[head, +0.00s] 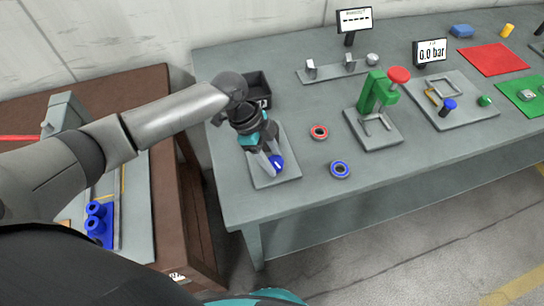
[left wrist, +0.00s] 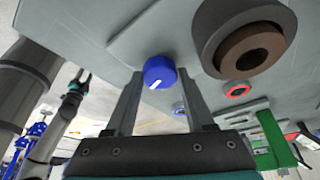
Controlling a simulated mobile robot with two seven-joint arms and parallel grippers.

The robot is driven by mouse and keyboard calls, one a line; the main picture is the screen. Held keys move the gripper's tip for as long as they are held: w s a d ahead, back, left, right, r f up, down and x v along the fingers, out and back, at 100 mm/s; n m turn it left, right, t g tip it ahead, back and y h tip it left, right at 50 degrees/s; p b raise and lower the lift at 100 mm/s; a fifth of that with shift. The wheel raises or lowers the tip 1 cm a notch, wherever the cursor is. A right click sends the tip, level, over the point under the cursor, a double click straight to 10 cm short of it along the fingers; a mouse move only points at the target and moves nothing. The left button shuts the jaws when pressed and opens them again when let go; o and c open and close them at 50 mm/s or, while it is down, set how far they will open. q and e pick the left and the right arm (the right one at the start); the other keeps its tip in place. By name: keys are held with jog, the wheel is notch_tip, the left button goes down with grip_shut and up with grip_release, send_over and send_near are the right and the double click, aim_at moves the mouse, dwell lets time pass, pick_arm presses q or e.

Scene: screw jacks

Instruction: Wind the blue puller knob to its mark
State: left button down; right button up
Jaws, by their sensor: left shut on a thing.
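The blue puller knob (head: 277,162) sits on a grey base plate (head: 284,179) at the left end of the grey bench. My left gripper (head: 270,164) reaches down over it and is shut on it. In the left wrist view the knob (left wrist: 160,72) shows between the two fingertips, with a white line on its face pointing down and left. A dark grey cylinder with a brown ring (left wrist: 250,50) stands beside the knob. The knob's mark cannot be made out. My right gripper (left wrist: 80,82) shows small in the left wrist view, apart from the bench, its fingers spread.
A red ring (head: 319,132) and a blue ring (head: 340,169) lie right of the plate. A green press with a red knob (head: 398,75) stands farther right. A black bin (head: 257,88) is behind my gripper.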

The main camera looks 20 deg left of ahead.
pick_arm(q)
jog(key=shift+w+m+g, duration=0.1)
jog(key=shift+m+g, duration=0.3)
jog(key=shift+m, duration=0.5)
jog(key=shift+c, duration=1.3)
grip_release()
jog(key=v, duration=1.5)
jog(key=shift+r+p, duration=0.15)
jog(key=shift+p, duration=0.2)
